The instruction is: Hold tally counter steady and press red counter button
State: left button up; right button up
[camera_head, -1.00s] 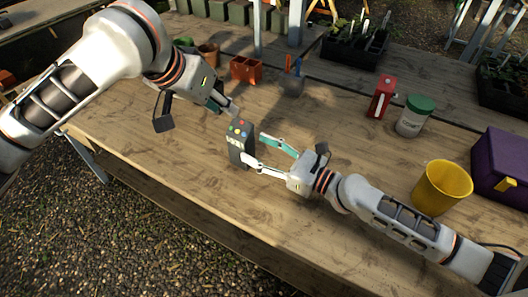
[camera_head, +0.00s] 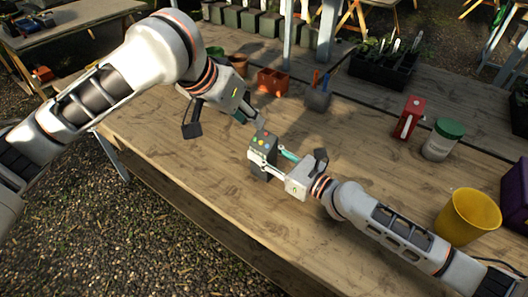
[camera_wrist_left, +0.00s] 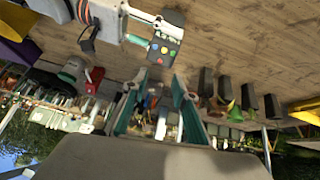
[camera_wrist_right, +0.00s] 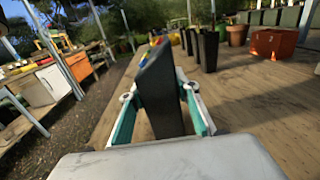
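The tally counter (camera_head: 263,156) is a dark grey upright block with a sloped face of coloured buttons; it stands on the table. Its face also shows in the left wrist view (camera_wrist_left: 166,45), with the red button (camera_wrist_left: 159,61) near one edge. My right gripper (camera_head: 270,160) has one finger on each side of the counter. In the right wrist view (camera_wrist_right: 160,95) both pads lie close against its sides, apparently touching. My left gripper (camera_head: 257,119) is above and just behind the counter, pointing down. In the left wrist view its fingers (camera_wrist_left: 156,80) are apart with nothing between them.
Behind stand an orange pot (camera_head: 272,82) and a grey holder (camera_head: 317,97). A red box (camera_head: 409,117), a white jar with a green lid (camera_head: 443,139) and a yellow bucket (camera_head: 468,217) stand on the right. The table left of the counter is clear.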

pick_arm(q)
grip_shut()
dwell(1.1)
